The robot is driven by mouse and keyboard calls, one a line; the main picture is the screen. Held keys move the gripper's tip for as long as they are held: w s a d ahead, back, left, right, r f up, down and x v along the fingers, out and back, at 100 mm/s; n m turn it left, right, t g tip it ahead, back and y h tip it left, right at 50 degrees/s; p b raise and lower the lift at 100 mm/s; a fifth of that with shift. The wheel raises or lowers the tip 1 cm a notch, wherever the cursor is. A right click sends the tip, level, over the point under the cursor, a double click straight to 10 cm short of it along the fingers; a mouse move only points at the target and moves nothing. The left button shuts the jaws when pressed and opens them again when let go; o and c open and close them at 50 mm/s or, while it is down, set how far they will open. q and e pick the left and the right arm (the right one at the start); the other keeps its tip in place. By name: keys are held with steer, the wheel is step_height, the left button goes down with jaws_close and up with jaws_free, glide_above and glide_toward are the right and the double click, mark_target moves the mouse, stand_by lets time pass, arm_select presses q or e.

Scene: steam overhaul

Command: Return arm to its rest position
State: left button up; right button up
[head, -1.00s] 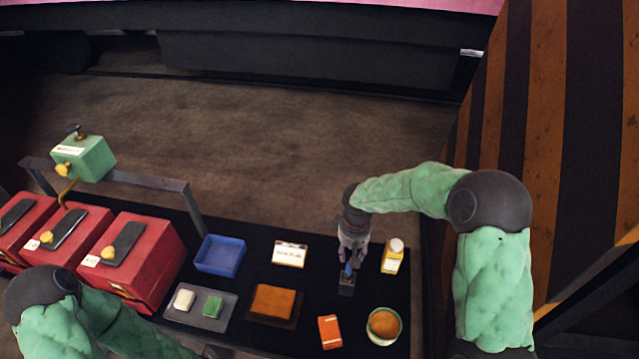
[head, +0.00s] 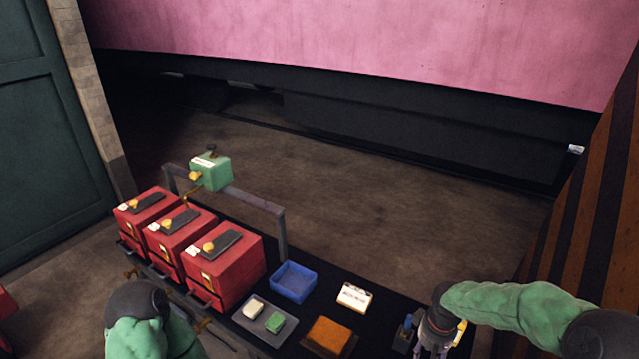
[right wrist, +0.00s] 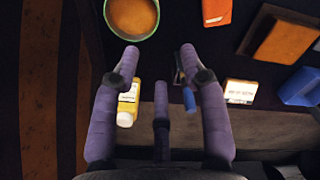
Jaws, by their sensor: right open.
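My right arm comes in from the right in the head view, and its gripper (head: 438,340) hangs over the right part of the black table. In the right wrist view the purple fingers of the gripper (right wrist: 158,53) are spread, with nothing between them. A small dark holder (head: 402,338) with a blue piece (head: 408,320) stands just left of the gripper, apart from it as far as I can tell. The blue piece (right wrist: 189,98) is partly behind a finger in the wrist view. My left arm shows at the lower left; its gripper is out of view.
Three red boxes (head: 236,270) stand on the table's left. A blue tray (head: 293,283), grey tray (head: 250,325), orange block (head: 330,335) and white card (head: 354,296) lie between. A yellow bottle (right wrist: 128,105), bowl (right wrist: 133,15) and orange box (right wrist: 216,10) are near the right gripper.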

steer(key=s+a+f+m+y, duration=0.1)
steer(key=s+a+f+y, duration=0.3)
steer(key=a+f, duration=0.75)
steer(key=s+a+f+m, duration=0.1)
steer(key=s+a+f, duration=0.2)
steer(key=s, duration=0.3)
steer(key=s+a+f+m, duration=0.2)
steer(key=s+a+f, duration=0.1)
steer(key=s+f, duration=0.2)
steer(key=shift+s+a+f, duration=0.15)
steer(key=shift+s+a, duration=0.1)
steer(key=shift+s, duration=0.35)
